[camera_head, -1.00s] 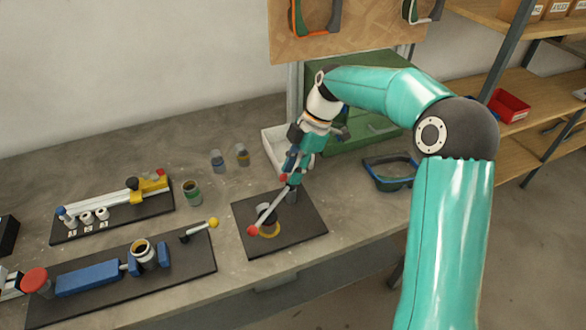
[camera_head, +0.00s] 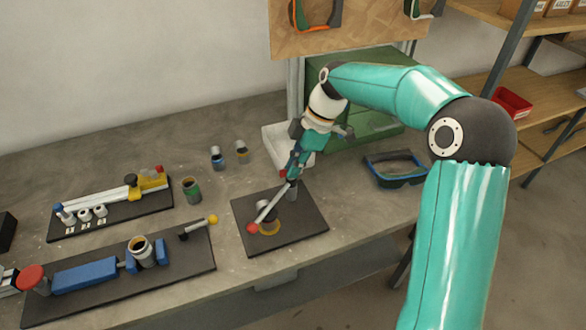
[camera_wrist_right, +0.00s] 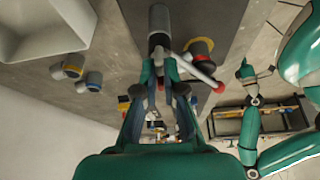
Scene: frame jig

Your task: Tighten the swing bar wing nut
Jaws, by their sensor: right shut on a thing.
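A dark base plate (camera_head: 300,236) on the bench carries a grey post (camera_head: 292,193) and a slanted pale swing bar (camera_head: 270,206) with red ends. The bar's lower red ball (camera_head: 252,228) is over a yellow-rimmed cup (camera_head: 269,229). My right gripper (camera_head: 290,176) is at the post's top, shut on the wing nut, which its fingers mostly hide. In the right wrist view, the fingers (camera_wrist_right: 160,82) meet at the end of the post (camera_wrist_right: 158,22), and the bar (camera_wrist_right: 205,74) runs off to the right. My other arm shows there, its gripper (camera_wrist_right: 247,72) too small to read.
Small cups (camera_head: 217,159) and a green-banded jar (camera_head: 192,190) stand left of the plate. Two fixture boards (camera_head: 205,262) fill the left.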

